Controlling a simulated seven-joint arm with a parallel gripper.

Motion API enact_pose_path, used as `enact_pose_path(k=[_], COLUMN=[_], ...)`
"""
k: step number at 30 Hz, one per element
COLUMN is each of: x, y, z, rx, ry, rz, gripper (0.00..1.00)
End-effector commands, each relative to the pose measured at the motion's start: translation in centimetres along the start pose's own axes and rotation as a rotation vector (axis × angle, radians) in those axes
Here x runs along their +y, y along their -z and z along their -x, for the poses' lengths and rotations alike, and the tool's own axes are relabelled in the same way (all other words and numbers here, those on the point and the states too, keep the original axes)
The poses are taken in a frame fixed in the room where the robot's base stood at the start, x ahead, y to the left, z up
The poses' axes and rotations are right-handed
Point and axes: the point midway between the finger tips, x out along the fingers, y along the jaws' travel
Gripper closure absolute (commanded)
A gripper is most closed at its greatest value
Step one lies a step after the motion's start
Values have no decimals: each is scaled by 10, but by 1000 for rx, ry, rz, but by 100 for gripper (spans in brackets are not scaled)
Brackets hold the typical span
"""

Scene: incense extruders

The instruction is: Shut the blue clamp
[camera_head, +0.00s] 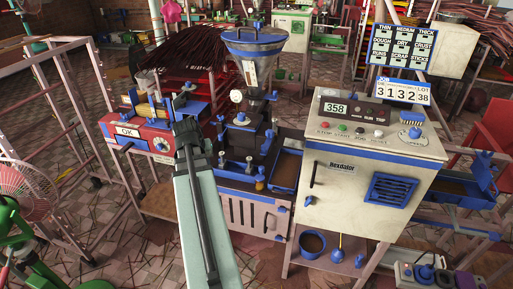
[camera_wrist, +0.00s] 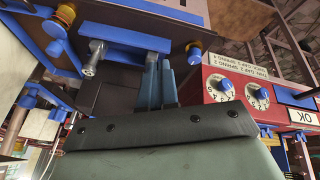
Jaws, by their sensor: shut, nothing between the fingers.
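My gripper (camera_wrist: 161,70) is shut and empty in the wrist view, its blue-grey fingers close together and pointing up the picture. A blue bar (camera_wrist: 125,37), which looks like the clamp, lies just beyond the fingertips under a dark plate. A metal pin (camera_wrist: 91,60) hangs at its left end. I cannot tell whether the fingertips touch the bar. In the head view my gripper (camera_head: 187,93) is between the red control box (camera_head: 130,133) and the extruder (camera_head: 246,138). Several blue fittings show on the extruder, and I cannot tell which is the clamp there.
The red box with dials (camera_wrist: 222,85) stands right of my fingers in the wrist view. A blue-rimmed hopper (camera_head: 254,40) tops the extruder. A cream cabinet (camera_head: 345,175) stands to its right, with a blue tray (camera_head: 285,171) between. Incense sticks (camera_head: 185,55) lie behind.

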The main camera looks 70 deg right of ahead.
Motion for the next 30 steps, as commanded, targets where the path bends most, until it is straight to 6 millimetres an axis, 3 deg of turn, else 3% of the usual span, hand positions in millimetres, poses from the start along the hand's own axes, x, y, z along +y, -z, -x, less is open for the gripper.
enact_pose_path(k=[6,12,21,30], x=[54,83,110,125], y=[32,40,23,4], z=[54,91,100,109], rx=[59,93,131,244], ry=[-99,-204,-377,-497], rz=[-256,-578,-1103,-1655], gripper=[100,100,100,100])
